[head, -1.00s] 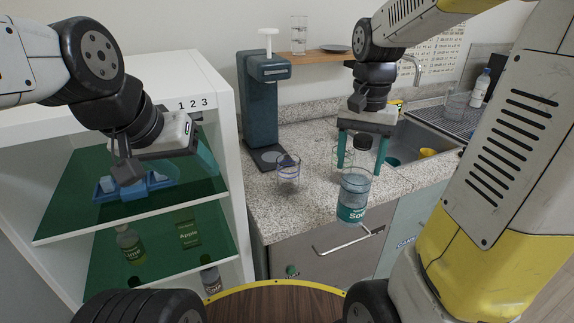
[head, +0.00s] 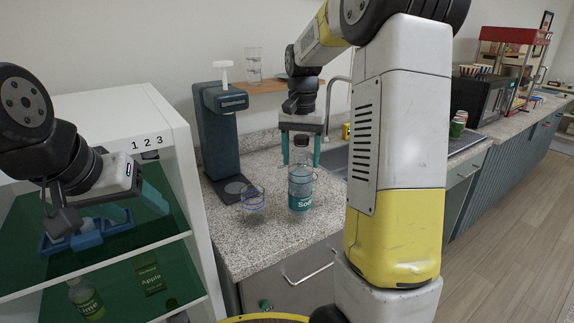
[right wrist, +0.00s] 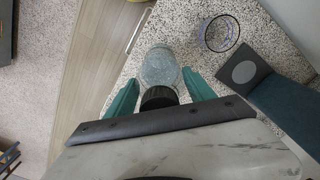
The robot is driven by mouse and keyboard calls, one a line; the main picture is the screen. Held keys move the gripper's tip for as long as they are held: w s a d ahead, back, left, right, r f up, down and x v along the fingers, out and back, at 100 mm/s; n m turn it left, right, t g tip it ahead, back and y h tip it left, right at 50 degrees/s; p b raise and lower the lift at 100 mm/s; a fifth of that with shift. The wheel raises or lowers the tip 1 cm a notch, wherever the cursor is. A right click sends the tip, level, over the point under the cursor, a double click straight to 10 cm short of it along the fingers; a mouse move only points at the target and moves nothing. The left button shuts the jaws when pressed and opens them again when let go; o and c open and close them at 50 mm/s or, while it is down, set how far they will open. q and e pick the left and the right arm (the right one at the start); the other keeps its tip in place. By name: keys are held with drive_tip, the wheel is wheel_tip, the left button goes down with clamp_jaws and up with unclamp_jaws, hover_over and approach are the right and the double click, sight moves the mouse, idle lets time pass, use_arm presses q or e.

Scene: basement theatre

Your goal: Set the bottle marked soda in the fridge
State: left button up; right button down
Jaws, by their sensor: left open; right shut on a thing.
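The soda bottle (head: 300,188) is clear with a dark cap and a teal label. My right gripper (head: 301,160) is shut on its upper part from above, and the bottle hangs upright near the counter's front edge. The bottle also shows between the teal fingers in the right wrist view (right wrist: 160,66). At the left stands a white open cabinet (head: 120,115) marked 1 2 3, with green glass shelves; I cannot tell for sure that it is the fridge. My left gripper (head: 105,205) is open at the upper shelf, in front of a blue tray (head: 88,238).
A wire-like glass (head: 253,199) stands on the counter (head: 240,232) left of the bottle, before a teal dispenser (head: 217,140). A lime bottle (head: 86,300) and an apple-labelled item (head: 151,279) are on the cabinet's lower level. A microwave (head: 482,98) stands far right.

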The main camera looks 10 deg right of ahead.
drive_tip(key=shift+w+f, duration=0.2)
drive_tip(key=shift+w, duration=0.3)
drive_tip(key=shift+f, duration=1.55)
drive_tip(key=shift+f, duration=0.2)
drive_tip(key=shift+c, duration=1.8)
unclamp_jaws()
